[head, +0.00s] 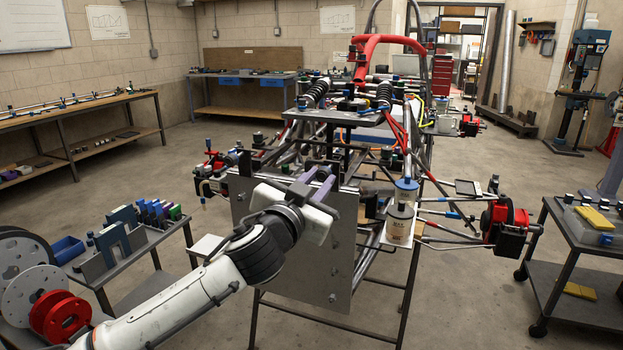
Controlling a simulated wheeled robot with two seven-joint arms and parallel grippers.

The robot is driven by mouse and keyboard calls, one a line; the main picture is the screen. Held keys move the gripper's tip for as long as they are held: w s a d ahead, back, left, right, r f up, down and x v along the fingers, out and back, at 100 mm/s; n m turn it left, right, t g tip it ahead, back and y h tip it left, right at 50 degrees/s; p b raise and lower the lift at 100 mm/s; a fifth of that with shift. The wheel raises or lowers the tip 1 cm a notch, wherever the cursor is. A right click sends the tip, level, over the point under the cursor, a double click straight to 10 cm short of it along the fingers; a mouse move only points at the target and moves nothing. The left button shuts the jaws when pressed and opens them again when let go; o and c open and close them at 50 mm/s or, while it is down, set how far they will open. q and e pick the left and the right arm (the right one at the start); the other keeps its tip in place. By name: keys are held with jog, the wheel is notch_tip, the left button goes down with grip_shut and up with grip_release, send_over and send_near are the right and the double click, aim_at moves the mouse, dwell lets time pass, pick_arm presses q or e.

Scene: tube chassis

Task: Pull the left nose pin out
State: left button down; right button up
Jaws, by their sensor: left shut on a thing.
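The tube chassis (352,150) stands on a stand in the middle of the head view, with a flat grey nose plate (335,275) facing me. My left arm comes in from the lower left. My left gripper (319,178) is at the upper edge of the plate, with its purple-grey fingers pointing away from me. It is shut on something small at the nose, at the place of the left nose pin. The pin itself is hidden by the fingers and wrist. My right gripper is out of view.
A labelled container (399,227) stands right of the plate, near a red-and-black wheel hub (505,222). A cart (127,250) with upright blocks is at the left, and another cart (585,262) at the right. Floor between the chassis and right cart is clear.

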pick_arm(q)
jog(key=c, duration=1.5)
grip_release()
jog(key=shift+s, duration=0.1)
jog(key=shift+c, duration=0.2)
jog(key=b+v, duration=0.1)
jog(key=v, duration=0.9)
jog(key=shift+s+a, duration=0.1)
jog(key=shift+s, duration=0.05)
